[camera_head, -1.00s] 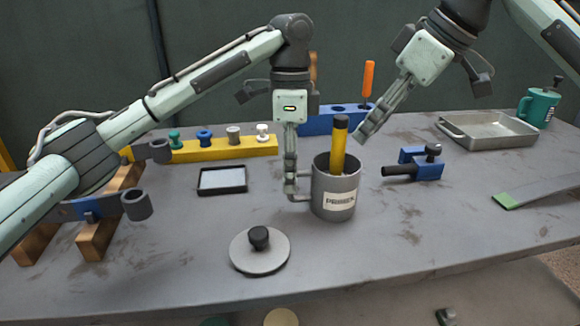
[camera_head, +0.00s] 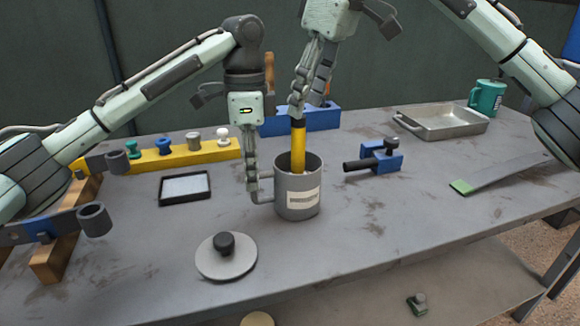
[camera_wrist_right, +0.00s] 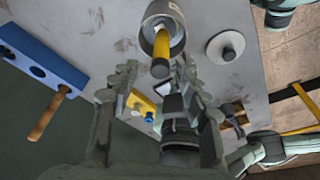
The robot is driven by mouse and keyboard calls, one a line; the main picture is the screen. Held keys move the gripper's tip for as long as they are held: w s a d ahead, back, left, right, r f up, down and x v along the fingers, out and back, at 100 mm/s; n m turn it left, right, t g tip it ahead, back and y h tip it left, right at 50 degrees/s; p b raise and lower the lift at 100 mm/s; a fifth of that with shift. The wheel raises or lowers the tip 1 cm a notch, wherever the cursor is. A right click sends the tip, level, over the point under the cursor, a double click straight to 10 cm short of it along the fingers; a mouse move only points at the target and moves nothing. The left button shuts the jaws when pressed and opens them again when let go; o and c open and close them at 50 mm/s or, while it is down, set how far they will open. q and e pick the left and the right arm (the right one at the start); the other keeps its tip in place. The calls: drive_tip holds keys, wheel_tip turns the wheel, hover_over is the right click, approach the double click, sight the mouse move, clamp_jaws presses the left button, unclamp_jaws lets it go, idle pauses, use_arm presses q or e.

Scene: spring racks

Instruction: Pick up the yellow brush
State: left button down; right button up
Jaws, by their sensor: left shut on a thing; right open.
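The yellow brush (camera_head: 298,150) stands upright in the grey primer mug (camera_head: 297,200), its black-tipped handle sticking up and its lower end hidden inside. My left gripper (camera_head: 253,195) is shut on the mug's handle at the mug's left side. My right gripper (camera_head: 302,110) is open, pointing down just above the top of the brush. In the right wrist view the brush (camera_wrist_right: 161,50) and the mug (camera_wrist_right: 166,14) lie ahead of the open fingers of the right gripper (camera_wrist_right: 148,82), with nothing between the fingers.
A round lid with a black knob (camera_head: 226,262) lies in front of the mug. A shallow black-rimmed tray (camera_head: 185,200) is left, a blue clamp (camera_head: 382,158) right, a metal pan (camera_head: 445,134) back right. A yellow rack (camera_head: 180,160) and a blue rack (camera_head: 275,125) stand behind.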

sight(294, 120)
drive_tip(key=shift+a+r+h, duration=0.5)
drive_tip(key=shift+a+r, duration=0.25)
drive_tip(key=shift+r, duration=0.1)
drive_tip(key=shift+a+f+g, duration=0.1)
drive_tip(key=shift+f+g, duration=0.15)
drive_tip(key=shift+g, duration=0.05)
drive_tip(key=f, duration=0.5)
drive_tip(key=shift+w+a+f, duration=0.2)
drive_tip(key=shift+a+f, duration=0.1)
drive_tip(key=shift+f, duration=0.05)
drive_tip(key=f, duration=0.4)
drive_tip(key=shift+w+d+f, duration=0.1)
drive_tip(key=shift+w+d, duration=0.05)
drive_tip(key=shift+d, duration=0.1)
drive_tip(key=shift+a+f, duration=0.1)
drive_tip(key=shift+f, duration=0.55)
drive_tip(key=shift+c, duration=0.3)
clamp_jaws()
